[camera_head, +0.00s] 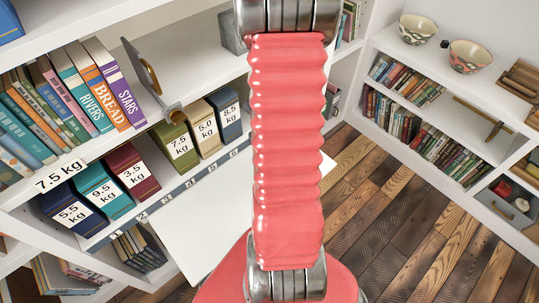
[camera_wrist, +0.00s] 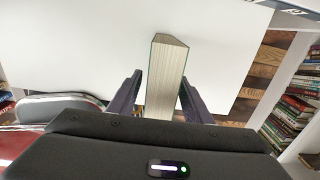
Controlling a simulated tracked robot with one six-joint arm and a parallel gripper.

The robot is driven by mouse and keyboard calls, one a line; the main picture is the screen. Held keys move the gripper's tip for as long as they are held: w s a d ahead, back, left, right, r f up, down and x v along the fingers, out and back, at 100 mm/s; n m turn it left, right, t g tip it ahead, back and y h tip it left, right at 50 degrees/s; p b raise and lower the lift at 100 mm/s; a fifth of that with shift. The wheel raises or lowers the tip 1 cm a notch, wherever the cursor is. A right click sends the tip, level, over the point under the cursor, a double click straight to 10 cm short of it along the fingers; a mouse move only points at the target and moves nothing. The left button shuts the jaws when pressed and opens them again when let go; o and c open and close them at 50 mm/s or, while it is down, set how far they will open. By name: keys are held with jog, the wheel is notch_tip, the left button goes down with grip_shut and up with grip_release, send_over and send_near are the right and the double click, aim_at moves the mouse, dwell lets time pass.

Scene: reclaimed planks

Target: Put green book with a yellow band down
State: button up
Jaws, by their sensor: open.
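In the wrist view a thick book (camera_wrist: 166,78) with cream page edges and thin dark green cover edges lies between my gripper's fingers. My gripper (camera_wrist: 160,90) is open, one dark finger on each side of the book. A small gap shows at the left finger; the right finger is close to the cover. A white surface (camera_wrist: 70,50) lies behind the book; I cannot tell whether the book rests on it. No yellow band shows from this side. In the head view my arm hides the gripper and this book; the white board (camera_head: 200,225) shows partly.
Above stand upright books (camera_head: 103,85) and a tilted metal bookend (camera_head: 143,70). Right, a bookcase (camera_head: 400,125) holds books and bowls. Plank floor (camera_head: 400,220) lies between.

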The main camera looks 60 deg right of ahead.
jog(key=shift+r, duration=0.15)
notch_tip(320, 180, up, 12)
jog(key=shift+f, duration=0.1)
dwell(0.7)
dwell(0.7)
jog(key=w+a+r+n+t, duration=0.1)
jog(key=w+a+r+n, duration=0.1)
jog(key=a+r+n, duration=0.3)
jog(key=w+a+r+n+t+h, duration=0.1)
jog(key=w+a+r+n, duration=0.15)
jog(key=a+n, duration=0.45)
jog(key=w+a+r+n+t, duration=0.1)
jog(key=w+a+r+n, duration=0.1)
jog(key=a+r+n, duration=0.35)
jog(key=s+a+r+n+t, duration=0.1)
jog(key=s+a+r+n, duration=0.1)
jog(key=a+n, duration=0.5)
jog(key=s+a+r+n+t+y, duration=0.1)
jog(key=a+r+n, duration=0.2)
jog(key=n, duration=1.1)
jog(key=shift+s+a+t, duration=0.3)
jog(key=shift+s+a, duration=0.1)
jog(key=shift+a, duration=1.45)
